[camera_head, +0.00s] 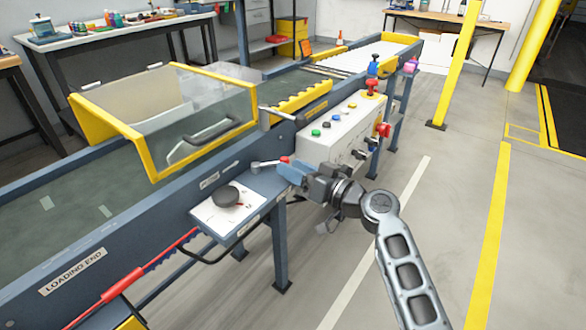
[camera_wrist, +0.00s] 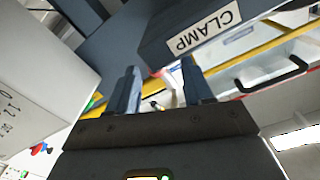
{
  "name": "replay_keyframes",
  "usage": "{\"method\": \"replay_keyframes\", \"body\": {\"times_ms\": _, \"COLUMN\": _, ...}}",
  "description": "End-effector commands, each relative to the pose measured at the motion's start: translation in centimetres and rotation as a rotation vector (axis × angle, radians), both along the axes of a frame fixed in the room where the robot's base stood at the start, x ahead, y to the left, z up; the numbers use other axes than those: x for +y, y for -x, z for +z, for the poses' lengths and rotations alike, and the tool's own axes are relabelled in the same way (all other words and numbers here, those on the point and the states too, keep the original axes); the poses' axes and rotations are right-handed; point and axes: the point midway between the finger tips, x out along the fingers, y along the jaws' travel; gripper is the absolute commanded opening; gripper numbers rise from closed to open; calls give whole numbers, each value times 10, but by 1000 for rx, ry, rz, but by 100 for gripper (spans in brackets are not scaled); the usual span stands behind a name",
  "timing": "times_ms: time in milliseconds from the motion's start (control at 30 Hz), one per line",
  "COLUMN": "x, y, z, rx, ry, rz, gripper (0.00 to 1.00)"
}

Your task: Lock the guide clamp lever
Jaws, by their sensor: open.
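A short metal lever with a red knob (camera_head: 284,159), which looks like the guide clamp lever, sits on the conveyor's blue side rail. My gripper (camera_head: 289,172) is at the knob, and its fingers hide part of it. In the wrist view my gripper (camera_wrist: 163,88) is open, its two fingers apart. A pale bar with a bit of red (camera_wrist: 156,74) shows in the gap between them, partly hidden by the rail. I cannot tell whether the fingers touch it. A "CLAMP" label (camera_wrist: 203,31) is on the blue rail close beyond the fingers.
A white control box (camera_head: 338,130) with buttons and switches stands just beyond my gripper. A dial panel (camera_head: 216,214) juts out at the near side. A clear yellow-framed guard (camera_head: 165,115) covers the belt. Open floor (camera_head: 440,220) lies to the right.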

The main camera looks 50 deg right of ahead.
Motion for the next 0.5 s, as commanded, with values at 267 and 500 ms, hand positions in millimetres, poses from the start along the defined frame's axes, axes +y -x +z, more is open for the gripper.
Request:
{"method": "replay_keyframes", "body": {"times_ms": 267, "x": 1, "y": 45, "z": -2, "rx": 2, "ry": 0, "rz": 0, "gripper": 51}}
{"method": "replay_keyframes", "body": {"times_ms": 500, "x": 1, "y": 68, "z": -1, "rx": 1, "ry": 0, "rz": 0, "gripper": 51}}
